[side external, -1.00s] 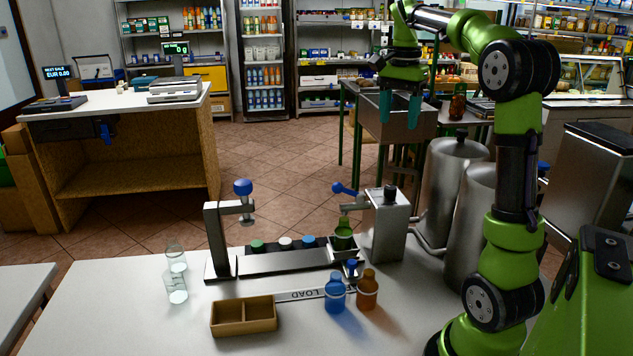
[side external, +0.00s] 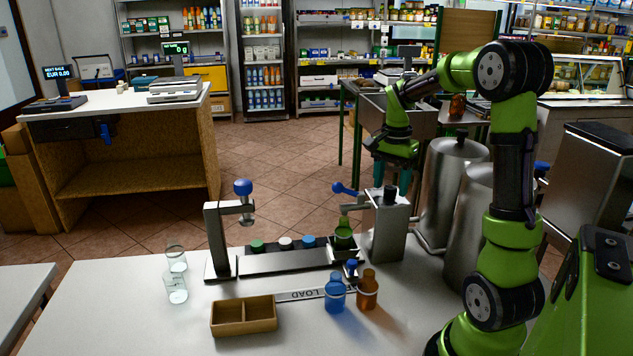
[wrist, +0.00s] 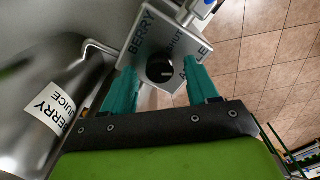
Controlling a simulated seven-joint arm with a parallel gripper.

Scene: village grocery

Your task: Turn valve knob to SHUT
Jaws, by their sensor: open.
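The black round valve knob (wrist: 160,69) sits on top of the grey metal valve box (wrist: 150,36), with BERRY, SHUT and APPLE lettered around it. A small pale mark shows on the knob, but I cannot tell which label it points to. In the side view the knob (side external: 390,195) tops the box (side external: 390,232) at the right of the bench. My gripper (side external: 391,182) has its teal fingers pointing down above the knob. In the wrist view my gripper (wrist: 162,86) is open, one finger either side of the knob, seemingly not touching it.
Steel tanks (side external: 449,190) stand right of the box; one bears a BERRY JUICE label (wrist: 48,108). A blue-handled tap (side external: 344,188) extends left above a green bottle (side external: 343,237). Blue (side external: 335,295) and amber (side external: 367,291) bottles stand in front, near a divided wooden tray (side external: 244,316).

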